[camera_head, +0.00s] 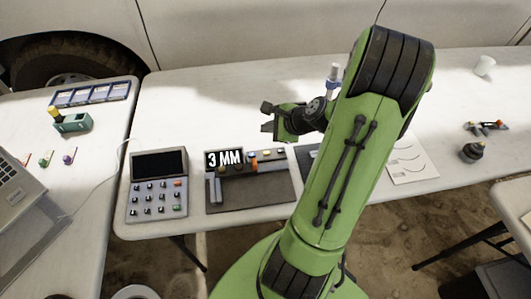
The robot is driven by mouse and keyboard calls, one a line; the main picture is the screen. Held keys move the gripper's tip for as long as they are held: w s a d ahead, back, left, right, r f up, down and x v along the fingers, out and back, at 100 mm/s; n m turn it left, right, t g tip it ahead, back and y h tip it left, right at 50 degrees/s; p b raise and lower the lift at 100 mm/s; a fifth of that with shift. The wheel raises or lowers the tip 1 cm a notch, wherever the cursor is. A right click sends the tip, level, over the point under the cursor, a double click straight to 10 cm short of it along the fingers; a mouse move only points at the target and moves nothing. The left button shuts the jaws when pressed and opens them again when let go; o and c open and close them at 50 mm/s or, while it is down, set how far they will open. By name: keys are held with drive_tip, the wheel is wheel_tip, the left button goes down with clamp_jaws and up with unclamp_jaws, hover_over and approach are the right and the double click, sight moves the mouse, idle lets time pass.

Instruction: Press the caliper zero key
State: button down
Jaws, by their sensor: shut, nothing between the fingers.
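The caliper station (250,192) is a dark flat base on the white table, left of my arm. Its black display (225,158) reads "3 MM" in white. A row of small coloured keys (266,154) runs along its back edge to the right of the display. Which one is the zero key is too small to read. My gripper (267,118) is shut and empty. It points left in the picture and shows above the key row, apart from it. My green arm hides part of the table right of the station.
A grey keypad device (158,184) with a dark screen stands left of the station. A marked white sheet (408,160), a dark round object (471,152) and a white cup (484,66) are on the right. A green-and-yellow object (72,122) and blue trays (90,94) sit on the left table. The table behind my gripper is mostly clear.

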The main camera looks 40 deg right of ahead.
sight(266, 153)
wheel_tip(266, 153, down, 8)
drive_tip(key=b, duration=0.6)
drive_tip(key=shift+r+b, duration=0.2)
drive_tip(key=shift+b, duration=0.15)
drive_tip(key=shift+f, duration=0.25)
idle(1.0)
drive_tip(key=shift+f, duration=0.35)
drive_tip(key=shift+f+b, duration=0.35)
drive_tip(key=shift+b, duration=0.1)
idle(0.4)
drive_tip(key=shift+r+p, duration=0.8)
drive_tip(key=shift+p, duration=0.1)
